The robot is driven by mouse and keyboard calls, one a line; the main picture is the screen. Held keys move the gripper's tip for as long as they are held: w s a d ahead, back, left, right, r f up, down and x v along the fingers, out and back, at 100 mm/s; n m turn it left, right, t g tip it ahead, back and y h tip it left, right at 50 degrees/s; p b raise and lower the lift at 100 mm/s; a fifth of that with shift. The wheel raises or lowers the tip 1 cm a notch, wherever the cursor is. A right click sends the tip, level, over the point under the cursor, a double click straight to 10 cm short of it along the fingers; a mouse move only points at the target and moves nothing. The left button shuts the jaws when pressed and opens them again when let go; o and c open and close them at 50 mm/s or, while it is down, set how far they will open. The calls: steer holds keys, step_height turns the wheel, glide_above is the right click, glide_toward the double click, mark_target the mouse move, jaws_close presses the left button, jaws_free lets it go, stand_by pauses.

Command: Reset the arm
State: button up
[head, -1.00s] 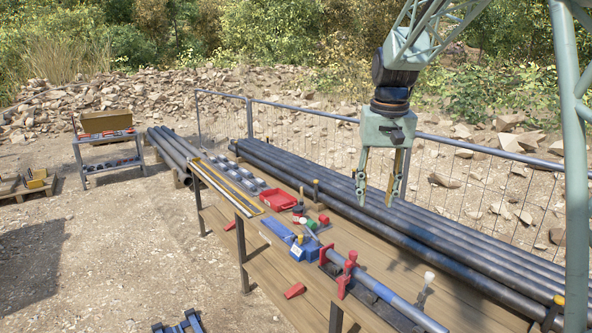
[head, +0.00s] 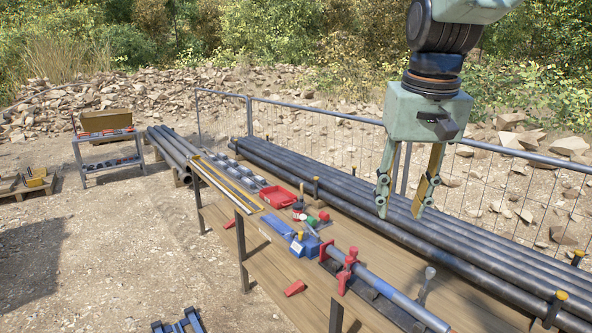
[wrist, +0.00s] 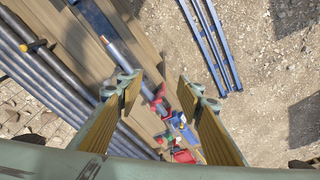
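My gripper (head: 403,200) hangs pointing down in the head view, in the air above the workbench and the long pipes. Its two fingers stand apart, with nothing between them. In the wrist view the fingers (wrist: 165,100) also show spread apart, with the bench, its tools and bare ground far below. My arm rises from the gripper and runs out of the top of the head view.
The wooden workbench (head: 395,258) bears a clamped pipe (head: 385,285), a red tray (head: 278,197) and blue parts (head: 277,226). Long dark pipes (head: 375,203) lie along the bench's far side, before a mesh fence (head: 320,123). A small cart (head: 108,150) stands at left.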

steer(key=s+f+b, duration=0.1)
steer(key=s+f, duration=0.3)
steer(key=s, duration=1.1)
steer(key=s+f+t+b, duration=0.1)
steer(key=s+f+b, duration=0.1)
steer(key=s, duration=1.3)
steer(key=shift+s+a+f+n+t, duration=0.15)
steer(key=shift+f+n+t, duration=0.15)
steer(key=shift+f, duration=0.55)
steer(key=shift+c, duration=0.4)
